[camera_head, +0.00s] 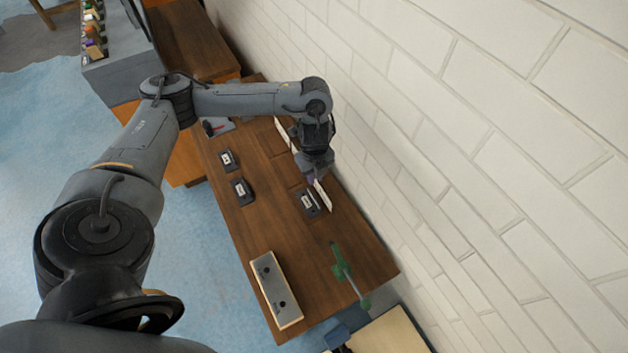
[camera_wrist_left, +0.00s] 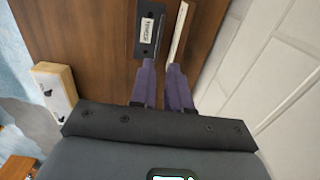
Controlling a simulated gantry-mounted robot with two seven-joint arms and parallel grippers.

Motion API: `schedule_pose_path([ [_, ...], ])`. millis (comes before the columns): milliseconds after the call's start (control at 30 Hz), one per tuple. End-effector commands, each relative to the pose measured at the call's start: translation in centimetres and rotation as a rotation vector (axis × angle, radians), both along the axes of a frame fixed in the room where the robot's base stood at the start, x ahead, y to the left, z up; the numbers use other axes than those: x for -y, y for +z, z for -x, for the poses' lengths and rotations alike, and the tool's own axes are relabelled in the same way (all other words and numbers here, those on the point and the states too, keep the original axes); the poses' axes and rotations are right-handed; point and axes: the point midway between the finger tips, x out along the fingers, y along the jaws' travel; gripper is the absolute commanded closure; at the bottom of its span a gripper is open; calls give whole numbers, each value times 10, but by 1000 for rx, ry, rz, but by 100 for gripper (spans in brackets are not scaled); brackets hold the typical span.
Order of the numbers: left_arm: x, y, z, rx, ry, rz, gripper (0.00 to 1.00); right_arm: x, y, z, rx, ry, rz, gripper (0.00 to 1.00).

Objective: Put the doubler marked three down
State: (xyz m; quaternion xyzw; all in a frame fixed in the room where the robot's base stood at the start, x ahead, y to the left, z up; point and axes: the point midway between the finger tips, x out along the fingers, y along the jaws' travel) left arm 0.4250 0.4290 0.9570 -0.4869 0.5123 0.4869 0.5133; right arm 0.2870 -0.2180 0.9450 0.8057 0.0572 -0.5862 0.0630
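Three dark doublers with white labels show on the brown wooden table in the head view: a back one (camera_head: 228,160), a middle one (camera_head: 242,191) and one near the wall side (camera_head: 309,203). Their marks are too small to read. My left gripper (camera_head: 315,178) is over the table beside the wall-side doubler. In the left wrist view its two purple fingers (camera_wrist_left: 162,68) stand apart with brown wood showing between them. The labelled doubler (camera_wrist_left: 149,36) lies beyond the left finger, and a pale upright strip (camera_wrist_left: 180,28) beyond the right finger. My right gripper is not in view.
A pale block with dark holes (camera_head: 276,291) lies at the table's near left edge. A white brick wall (camera_head: 480,130) borders the table's right side. Bare wood (camera_head: 275,225) lies between the doublers and the block.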

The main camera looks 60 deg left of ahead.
Motion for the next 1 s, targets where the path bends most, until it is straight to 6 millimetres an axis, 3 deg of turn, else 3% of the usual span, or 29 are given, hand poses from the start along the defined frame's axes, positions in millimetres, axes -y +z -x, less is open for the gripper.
schedule_pose_path([
  [133, 20, 0, -5, 26, -34, 15, 83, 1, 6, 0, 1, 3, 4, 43],
  [233, 59, -15, -13, 85, -90, 49, 83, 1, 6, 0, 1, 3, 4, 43],
  [367, 148, -37, -24, 224, -161, 148, 83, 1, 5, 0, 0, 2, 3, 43],
  [433, 206, -41, -24, 318, -164, 224, 83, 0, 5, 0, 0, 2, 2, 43],
  [533, 279, -31, -21, 448, -90, 340, 83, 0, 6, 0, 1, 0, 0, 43],
  [633, 324, -11, -14, 541, 76, 433, 83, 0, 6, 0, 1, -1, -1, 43],
  [700, 336, 3, -8, 578, 236, 473, 83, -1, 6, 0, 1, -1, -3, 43],
  [767, 335, 12, -1, 586, 392, 490, 83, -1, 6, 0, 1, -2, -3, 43],
  [867, 315, 19, 17, 558, 666, 478, 83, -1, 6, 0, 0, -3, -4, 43],
  [1000, 271, 12, 56, 455, 1014, 405, 83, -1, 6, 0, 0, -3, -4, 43],
])
